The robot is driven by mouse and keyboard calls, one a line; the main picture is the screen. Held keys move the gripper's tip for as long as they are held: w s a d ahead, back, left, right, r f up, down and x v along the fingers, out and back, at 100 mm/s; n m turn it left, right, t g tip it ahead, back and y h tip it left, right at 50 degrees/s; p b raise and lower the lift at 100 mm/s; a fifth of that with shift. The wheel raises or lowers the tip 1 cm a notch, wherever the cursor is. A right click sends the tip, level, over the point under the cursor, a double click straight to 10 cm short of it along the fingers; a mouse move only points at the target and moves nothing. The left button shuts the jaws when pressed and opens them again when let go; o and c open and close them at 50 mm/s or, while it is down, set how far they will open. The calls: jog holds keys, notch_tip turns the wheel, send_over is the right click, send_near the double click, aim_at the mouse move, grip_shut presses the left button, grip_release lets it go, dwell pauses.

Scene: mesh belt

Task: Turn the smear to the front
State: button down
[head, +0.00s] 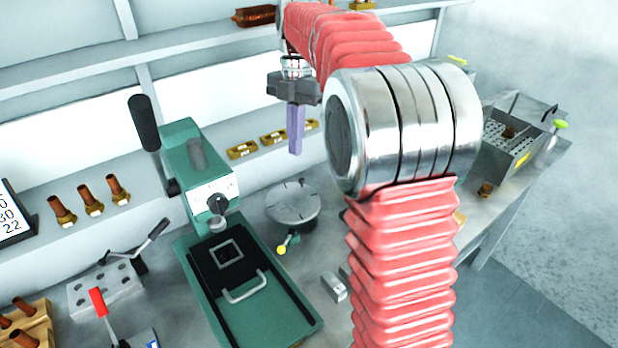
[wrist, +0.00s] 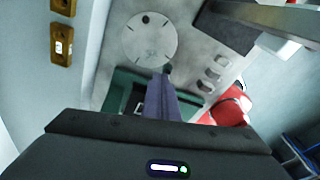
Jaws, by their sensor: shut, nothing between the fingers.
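A round grey turntable disc (head: 293,203) lies on the bench in the middle, right of the green machine, with small dark marks on its top. The disc also shows at the top of the wrist view (wrist: 150,42), with a small dark round spot near its upper edge and faint marks near its middle. I cannot tell which mark is the smear. A yellow-tipped lever (head: 282,248) sticks out at the disc's front. My gripper (head: 295,151) is shut and empty, its purple fingers pointing down above and behind the disc, apart from it. The fingers also show in the wrist view (wrist: 165,82).
The green machine (head: 205,180) with a black upright handle stands left of the disc. Small metal blocks (head: 334,287) lie in front of it. Brass pieces (head: 242,150) sit on the ledge behind. A metal box (head: 512,140) stands at the right end of the bench.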

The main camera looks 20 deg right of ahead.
jog(key=s+a+f+m+t, duration=0.1)
jog(key=s+a+m+t, duration=0.1)
jog(key=s+m, duration=0.6)
jog(key=s+a+f+m+t, duration=0.2)
jog(key=s+a+m+t, duration=0.1)
jog(key=s+m, duration=0.4)
jog(key=s+a+f+m+t+h, duration=0.1)
jog(key=s+a+f+m+t, duration=0.1)
jog(key=s+m, duration=0.6)
jog(key=shift+s+a+f+m, duration=0.15)
jog(key=shift+s+a+m, duration=0.15)
jog(key=shift+s+a, duration=0.55)
jog(key=shift+d, duration=0.1)
